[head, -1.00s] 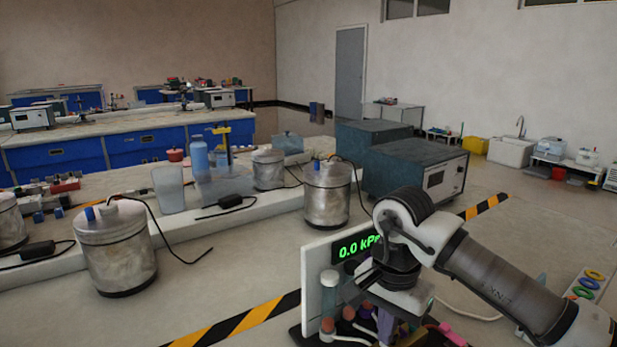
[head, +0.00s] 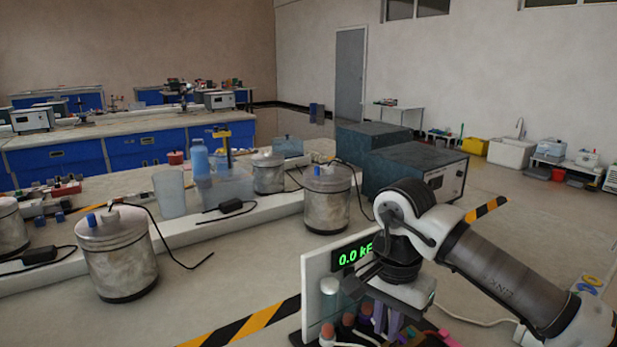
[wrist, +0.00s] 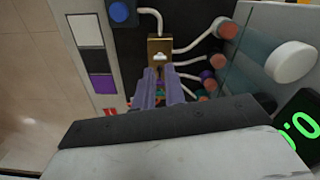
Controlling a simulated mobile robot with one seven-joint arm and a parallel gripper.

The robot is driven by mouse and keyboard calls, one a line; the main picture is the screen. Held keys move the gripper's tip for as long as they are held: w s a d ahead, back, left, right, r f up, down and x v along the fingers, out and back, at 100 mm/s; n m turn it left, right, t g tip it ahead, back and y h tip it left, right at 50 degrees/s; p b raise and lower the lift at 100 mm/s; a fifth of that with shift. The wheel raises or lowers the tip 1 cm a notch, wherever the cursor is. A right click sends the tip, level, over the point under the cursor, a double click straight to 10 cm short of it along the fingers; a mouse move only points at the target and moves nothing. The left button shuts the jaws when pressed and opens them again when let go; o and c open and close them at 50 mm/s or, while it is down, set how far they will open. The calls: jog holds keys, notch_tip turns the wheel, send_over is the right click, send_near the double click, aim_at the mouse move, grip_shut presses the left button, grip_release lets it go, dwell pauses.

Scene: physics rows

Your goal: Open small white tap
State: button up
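A small white tap (wrist: 159,57) sits on a brass block near the top middle of the wrist view, with a white tube running from the block. In the head view I cannot make it out behind the arm. My gripper (wrist: 161,76) points at the block with its two purple-grey fingers. A narrow gap shows between them, and I see nothing held. The fingertips are just below the tap in the picture; I cannot tell whether they touch it. In the head view, my gripper (head: 386,322) is low in front of the panel with the green readout (head: 354,257).
A larger white round knob (wrist: 291,62) stands to the right in the wrist view. White tubes with reddish and purple ends (wrist: 222,28) run beside the brass block. A blue knob (wrist: 121,12) is at upper left. Metal canisters (head: 117,255) stand on the table to the left.

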notch_tip(320, 180, up, 4)
jog(key=shift+r+p, duration=0.2)
jog(key=shift+p, duration=0.85)
